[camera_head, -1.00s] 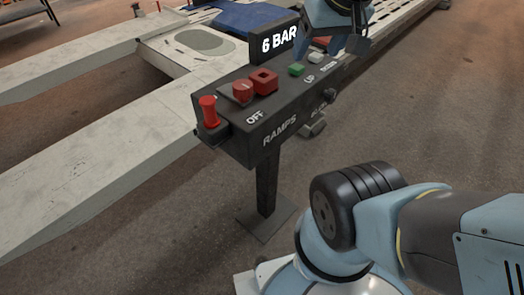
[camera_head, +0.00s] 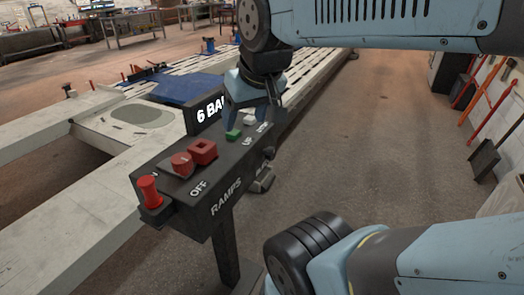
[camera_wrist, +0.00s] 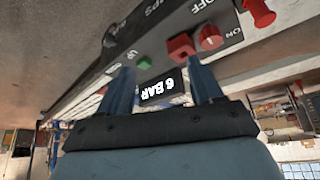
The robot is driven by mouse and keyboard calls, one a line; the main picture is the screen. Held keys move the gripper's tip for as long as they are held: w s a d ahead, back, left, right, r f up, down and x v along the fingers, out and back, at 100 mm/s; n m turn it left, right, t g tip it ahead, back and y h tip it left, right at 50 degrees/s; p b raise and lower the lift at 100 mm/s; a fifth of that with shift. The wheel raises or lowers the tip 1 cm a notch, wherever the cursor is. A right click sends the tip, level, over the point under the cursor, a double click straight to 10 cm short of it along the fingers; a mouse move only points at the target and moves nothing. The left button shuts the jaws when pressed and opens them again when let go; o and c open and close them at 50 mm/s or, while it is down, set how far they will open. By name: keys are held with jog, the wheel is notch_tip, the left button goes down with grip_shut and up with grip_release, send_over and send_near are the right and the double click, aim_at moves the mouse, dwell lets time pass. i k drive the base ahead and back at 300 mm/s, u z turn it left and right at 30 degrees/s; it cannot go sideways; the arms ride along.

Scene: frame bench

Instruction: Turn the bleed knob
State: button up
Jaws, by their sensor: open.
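The black control box (camera_head: 205,205) stands on a post, with "RAMPS" on its front face. A small dark round knob (camera_head: 268,152) sits on that face near the right end, probably the bleed knob; its label is unreadable. In the wrist view, upside down, a dark knob (camera_wrist: 109,37) shows at the upper left. My gripper (camera_head: 252,108) is above the far right part of the box, near the green button (camera_head: 233,134), apart from the knob. In the wrist view my gripper (camera_wrist: 162,72) is open and empty, its fingers framing the lit "6 BAR" sign (camera_wrist: 163,90).
A white button (camera_head: 249,120) is near my gripper. Pale ramps (camera_head: 60,210) lie behind.

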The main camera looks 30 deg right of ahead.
aim_at(270, 153)
jog(key=u, duration=2.05)
jog(key=i, duration=0.1)
jog(key=z, duration=3.7)
jog(key=k, duration=0.9)
jog(key=u, duration=1.4)
jog(key=i, duration=1)
jog(key=z, duration=0.05)
